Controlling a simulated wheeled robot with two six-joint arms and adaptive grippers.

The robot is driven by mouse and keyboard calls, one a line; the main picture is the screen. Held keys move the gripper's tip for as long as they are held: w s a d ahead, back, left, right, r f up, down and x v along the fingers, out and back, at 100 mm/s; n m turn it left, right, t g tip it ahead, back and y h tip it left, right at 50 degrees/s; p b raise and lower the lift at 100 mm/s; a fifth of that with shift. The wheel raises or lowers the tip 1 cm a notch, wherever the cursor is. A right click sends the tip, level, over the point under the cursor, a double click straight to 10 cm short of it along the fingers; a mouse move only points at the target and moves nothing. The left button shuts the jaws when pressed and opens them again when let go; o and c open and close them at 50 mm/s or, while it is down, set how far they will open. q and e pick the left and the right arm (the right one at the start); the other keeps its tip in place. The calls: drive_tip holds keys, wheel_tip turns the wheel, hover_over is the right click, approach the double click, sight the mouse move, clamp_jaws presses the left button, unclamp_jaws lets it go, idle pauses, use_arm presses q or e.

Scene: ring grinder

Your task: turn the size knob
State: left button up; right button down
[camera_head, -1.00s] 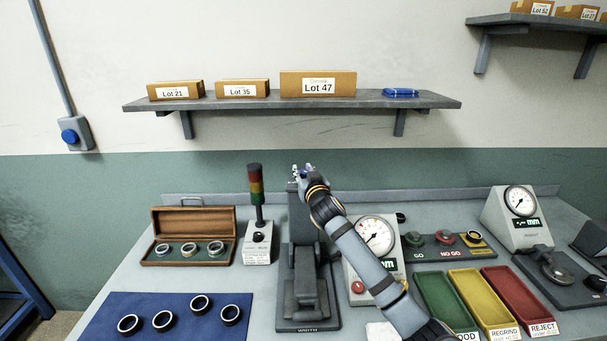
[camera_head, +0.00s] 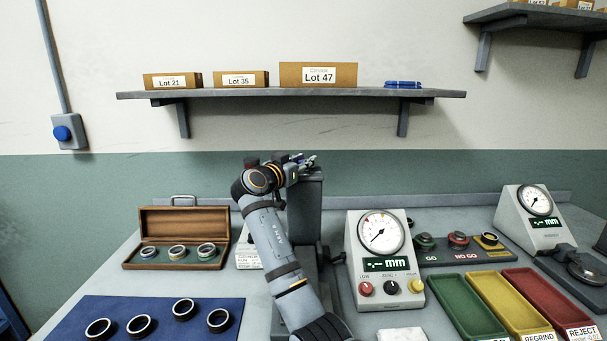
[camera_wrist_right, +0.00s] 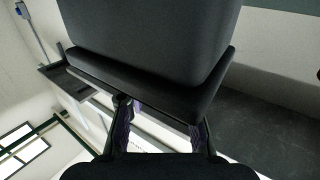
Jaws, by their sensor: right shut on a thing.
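The dark grey column of the grinder (camera_head: 308,205) stands on the bench in the head view, partly behind my right arm. My right gripper (camera_head: 308,162) is at the top of this column, coming from its left side. It is shut on the size knob there, which the fingers and wrist hide. In the right wrist view, the two fingers of the gripper (camera_wrist_right: 162,132) lie close under a big dark block of the column (camera_wrist_right: 150,40). My left gripper is not in view.
Right of the column stands a dial gauge box (camera_head: 382,262) with small knobs. Colored trays (camera_head: 470,308) are farther right. A wooden ring case (camera_head: 180,224) and a blue mat (camera_head: 160,335) with rings lie left. A shelf (camera_head: 295,93) hangs above.

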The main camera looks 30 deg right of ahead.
drive_tip(key=shift+m+g+h+b, duration=0.5)
drive_tip(key=shift+m+g, duration=0.5)
drive_tip(key=shift+g, duration=0.8)
drive_tip(key=c, duration=1)
unclamp_jaws()
drive_tip(key=v, duration=1.2)
drive_tip(key=shift+f, duration=0.15)
